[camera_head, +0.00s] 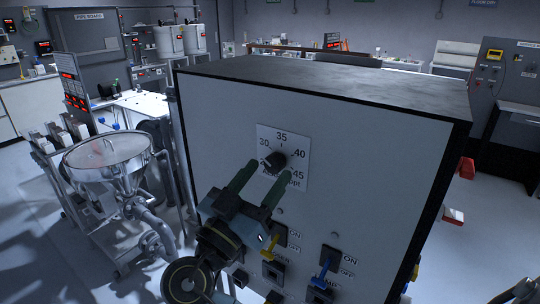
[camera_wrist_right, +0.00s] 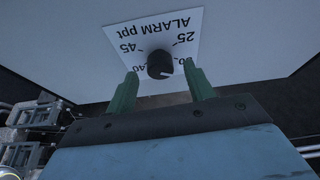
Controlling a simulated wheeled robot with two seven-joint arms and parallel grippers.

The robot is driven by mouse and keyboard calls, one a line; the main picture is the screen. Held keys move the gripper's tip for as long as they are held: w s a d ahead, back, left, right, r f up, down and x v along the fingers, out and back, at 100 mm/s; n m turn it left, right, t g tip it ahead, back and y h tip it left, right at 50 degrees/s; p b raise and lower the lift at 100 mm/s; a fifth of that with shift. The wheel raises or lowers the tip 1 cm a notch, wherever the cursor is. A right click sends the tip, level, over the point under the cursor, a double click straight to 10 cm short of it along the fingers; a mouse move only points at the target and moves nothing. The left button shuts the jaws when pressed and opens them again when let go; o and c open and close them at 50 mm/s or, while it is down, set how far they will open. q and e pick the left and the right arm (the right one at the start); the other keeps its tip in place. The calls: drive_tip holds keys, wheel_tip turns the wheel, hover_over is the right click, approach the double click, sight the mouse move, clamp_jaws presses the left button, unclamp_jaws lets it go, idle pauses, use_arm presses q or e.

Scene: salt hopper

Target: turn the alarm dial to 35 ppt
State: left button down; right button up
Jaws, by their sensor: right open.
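The alarm dial (camera_head: 275,160) is a black round knob on a white scale card marked from 25 to 45, on the front of a large pale cabinet (camera_head: 225,115). In the right wrist view the knob (camera_wrist_right: 160,64) appears with the card upside down; a pale mark shows low on it, but I cannot tell the exact reading. My right gripper (camera_head: 270,168) is open, its two green fingers pointing at the card, one on each side of the knob and apart from it in the wrist view. The 35 is hidden there.
Below the card are switches marked ON, one with a yellow lever (camera_head: 271,246) and one with a blue lever (camera_head: 323,271), close to my right gripper. A steel hopper (camera_head: 108,150) with pipes stands left of the cabinet.

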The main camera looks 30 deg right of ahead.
drive_tip(key=shift+p+x, duration=0.35)
drive_tip(key=shift+x, duration=0.9)
use_arm(q)
drive_tip(key=shift+r, duration=0.55)
